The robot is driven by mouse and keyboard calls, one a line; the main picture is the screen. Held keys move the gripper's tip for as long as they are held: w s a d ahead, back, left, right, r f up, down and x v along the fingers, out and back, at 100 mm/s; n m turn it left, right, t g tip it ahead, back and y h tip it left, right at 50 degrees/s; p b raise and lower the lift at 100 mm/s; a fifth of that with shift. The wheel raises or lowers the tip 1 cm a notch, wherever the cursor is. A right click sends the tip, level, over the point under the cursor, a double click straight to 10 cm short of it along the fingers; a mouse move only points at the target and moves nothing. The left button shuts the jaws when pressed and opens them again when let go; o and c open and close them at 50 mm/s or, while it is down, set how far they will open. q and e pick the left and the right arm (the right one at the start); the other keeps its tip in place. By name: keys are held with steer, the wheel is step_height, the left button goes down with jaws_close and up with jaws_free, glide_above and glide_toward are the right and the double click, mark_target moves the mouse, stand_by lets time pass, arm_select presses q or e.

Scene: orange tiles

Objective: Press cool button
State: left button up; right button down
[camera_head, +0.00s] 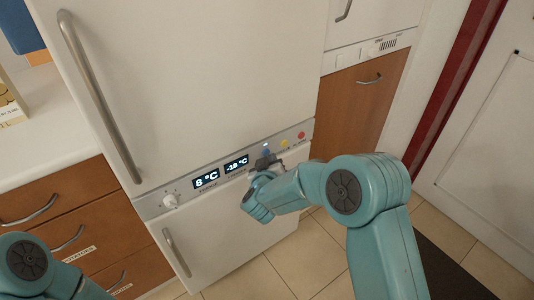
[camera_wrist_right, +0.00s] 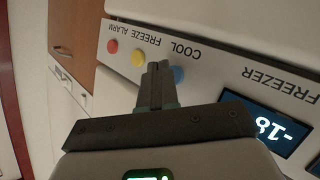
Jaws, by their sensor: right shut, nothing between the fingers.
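The blue cool button (camera_wrist_right: 179,75) is on the fridge's control panel (camera_wrist_right: 215,72), beside the printed word COOL, upside down in the right wrist view. My right gripper (camera_wrist_right: 160,68) is shut and empty. Its fingertips are at the panel right beside the blue button and partly cover it in that view. I cannot tell whether they touch it. In the head view my right gripper (camera_head: 265,158) is at the panel, right of the displays, and hides most of the button. My left arm shows at lower left, but its gripper is out of view.
A yellow button (camera_head: 285,143) and a red button (camera_head: 301,135) sit to the right on the same panel. Two displays reading 6 °C (camera_head: 206,179) and -18 °C (camera_head: 237,163) and a white knob (camera_head: 170,201) are to the left. A long door handle (camera_head: 98,95) stands out above.

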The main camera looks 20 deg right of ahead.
steer(key=shift+s+d, duration=0.1)
steer(key=shift+s, duration=0.1)
steer(key=s, duration=0.1)
steer(key=s+d, duration=0.1)
steer(key=s, duration=0.1)
steer(key=s+d, duration=0.1)
steer(key=s, duration=0.1)
steer(key=shift+s+b, duration=0.25)
steer(key=shift+b, duration=0.05)
steer(key=shift+d, duration=0.15)
steer(key=s+d+f+g+y, duration=0.15)
steer(key=s+f, duration=0.25)
steer(key=f, duration=0.4)
steer(key=s+d+f+g+y, duration=0.1)
steer(key=s+d+f+g, duration=0.15)
steer(key=s+f, duration=0.4)
steer(key=s+a+f+g+y, duration=0.3)
steer(key=s+a+f+y, duration=0.15)
steer(key=s+f, duration=0.3)
steer(key=s+a+f+m+g+y, duration=0.25)
steer(key=s+a+g, duration=0.4)
steer(key=s, duration=0.65)
step_height(320, 180, up, 19)
steer(key=p, duration=1.9)
steer(key=shift+w+a+r, duration=0.15)
steer(key=shift+a+r, duration=0.05)
steer(key=shift+a, duration=0.1)
